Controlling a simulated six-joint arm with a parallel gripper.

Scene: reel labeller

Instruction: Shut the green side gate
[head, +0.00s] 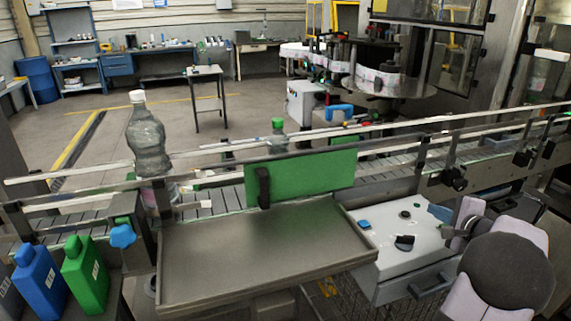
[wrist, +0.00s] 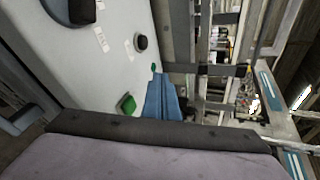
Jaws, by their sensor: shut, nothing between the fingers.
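The green side gate (head: 300,180) is a flat green panel on the near side of the conveyor, roughly in line with the guide rails. A black upright handle (head: 263,187) sits on its left part. I cannot tell from here whether it is fully shut or latched. My gripper (head: 438,212) is at the right, above the far right edge of the control box and well apart from the gate. Its blue fingers are together and empty in the wrist view (wrist: 163,98). The gate does not show in the wrist view.
A metal tray (head: 260,285) lies in front of the gate. The white control box (head: 385,265) with knobs stands between tray and arm. A large clear bottle (head: 147,140) and a small bottle (head: 278,138) are on the conveyor. Blue and green jugs (head: 85,275) stand at front left.

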